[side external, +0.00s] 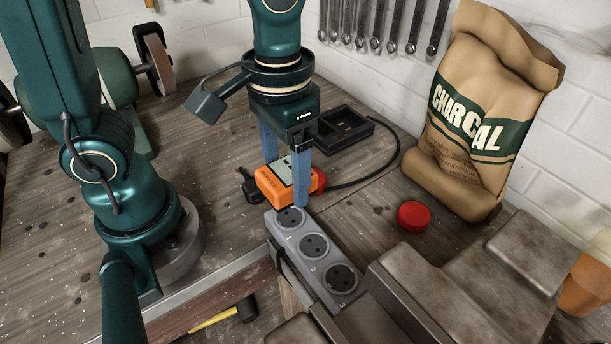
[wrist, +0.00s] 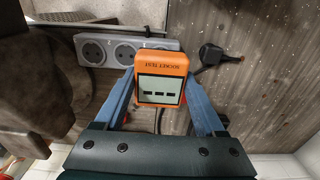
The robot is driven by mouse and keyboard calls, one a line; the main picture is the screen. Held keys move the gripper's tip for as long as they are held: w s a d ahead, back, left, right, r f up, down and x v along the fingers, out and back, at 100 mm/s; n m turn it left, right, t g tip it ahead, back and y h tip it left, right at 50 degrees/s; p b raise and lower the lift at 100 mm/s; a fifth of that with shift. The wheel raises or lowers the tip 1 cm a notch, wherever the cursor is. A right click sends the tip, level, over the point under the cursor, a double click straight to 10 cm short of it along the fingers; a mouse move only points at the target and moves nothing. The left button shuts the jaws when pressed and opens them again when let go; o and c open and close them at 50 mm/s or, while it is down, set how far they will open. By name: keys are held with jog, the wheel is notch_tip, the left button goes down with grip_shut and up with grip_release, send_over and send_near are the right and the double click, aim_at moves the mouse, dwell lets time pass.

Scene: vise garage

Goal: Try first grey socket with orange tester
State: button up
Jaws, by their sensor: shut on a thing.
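My gripper (side external: 285,182) is shut on an orange tester (side external: 278,187), with one blue finger on each side of it. In the wrist view the tester (wrist: 161,69) has a lit screen with three dashes. A grey strip (side external: 328,260) with three round sockets is in front of and below the tester. The near-tester socket, the first grey socket (side external: 291,217), is partly covered by a fingertip in the side view. In the wrist view the strip (wrist: 109,36) passes behind the tester, which hides that end. Whether the tester touches the strip I cannot tell.
A black plug (side external: 250,187) lies left of the tester. A black tray (side external: 365,126) and a cable are behind. Metal vise jaws (side external: 430,300) flank the strip, and a yellow-handled mallet (side external: 212,318) lies below. A charcoal bag (side external: 480,120) stands behind.

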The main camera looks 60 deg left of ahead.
aim_at(288, 217)
jog(key=shift+f, duration=2.45)
jog(key=shift+f, duration=0.6)
jog(key=o, duration=1.2)
jog(key=shift+o, duration=0.2)
jog(key=shift+r, duration=2.55)
